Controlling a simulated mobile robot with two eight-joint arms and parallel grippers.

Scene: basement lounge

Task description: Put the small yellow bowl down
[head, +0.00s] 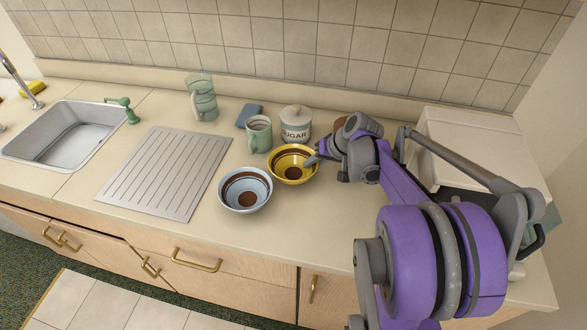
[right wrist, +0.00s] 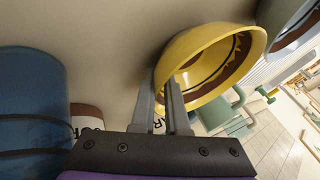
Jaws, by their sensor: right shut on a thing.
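The small yellow bowl (head: 288,152), with dark brown bands inside, is upright at the counter's middle, just right of and behind the light blue bowl (head: 246,203). My right gripper (head: 314,160) is shut on the yellow bowl's right rim. In the right wrist view, the two fingers (right wrist: 166,92) pinch the rim of the yellow bowl (right wrist: 195,50). The bowl is at or very near the countertop; I cannot tell if it touches. My left gripper is not in view.
A green mug (head: 259,137) and a sugar jar (head: 295,126) stand close behind the bowl. A blue sponge-like block (head: 249,116), a glass pitcher (head: 202,98) and a ribbed drainboard (head: 168,170) lie further left. The counter front (head: 305,222) is clear. A white box-like appliance (head: 465,140) is at right.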

